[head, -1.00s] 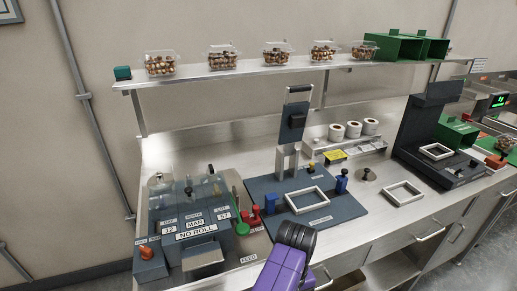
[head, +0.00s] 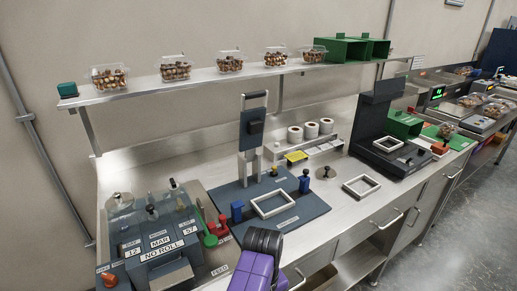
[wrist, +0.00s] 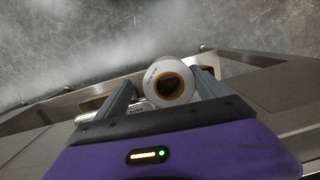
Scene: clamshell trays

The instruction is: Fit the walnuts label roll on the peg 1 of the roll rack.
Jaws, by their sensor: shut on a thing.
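A white label roll (wrist: 168,80) with a brown core shows in the wrist view, its open end facing the camera. The print on its face is too small to read. My gripper (wrist: 165,90) is shut on it, one finger on each side. In the head view only my purple arm and black wrist part show at the bottom, and the fingers and held roll are hidden.
A label printer reading NO ROLL (head: 162,250) stands at the left. A dark blue station (head: 300,208) with a white frame sits mid-counter, and a black scale (head: 378,120) stands to the right. A shelf (head: 215,77) with several nut clamshells overhangs the back.

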